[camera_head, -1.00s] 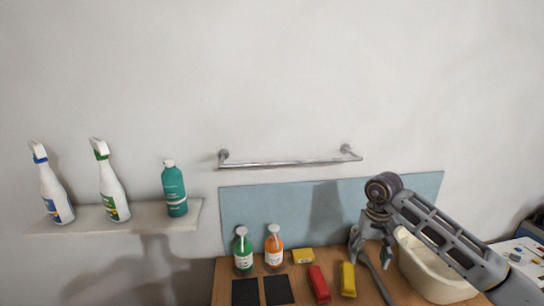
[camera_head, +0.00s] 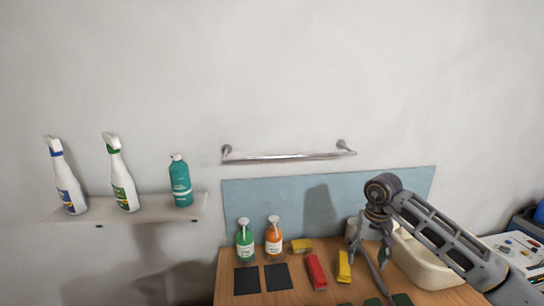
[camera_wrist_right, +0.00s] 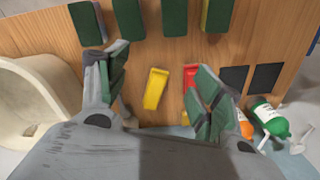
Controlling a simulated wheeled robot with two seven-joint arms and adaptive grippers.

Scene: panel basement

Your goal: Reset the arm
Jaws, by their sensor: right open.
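My right gripper (camera_head: 369,243) hangs from the arm that comes in from the right, above the back right of the wooden table. Its jaws are open, and I see nothing between them. In the right wrist view my right gripper (camera_wrist_right: 163,92) has its two fingers spread wide, with a yellow block (camera_wrist_right: 155,88) and a red block (camera_wrist_right: 190,77) on the table beyond. The left gripper is not in view.
A cream basin (camera_head: 425,268) stands beneath my right forearm. A green bottle (camera_head: 244,242) and an orange bottle (camera_head: 273,240) stand behind two dark squares. A wall shelf (camera_head: 145,210) holds several bottles; a metal rail (camera_head: 290,156) is above the table.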

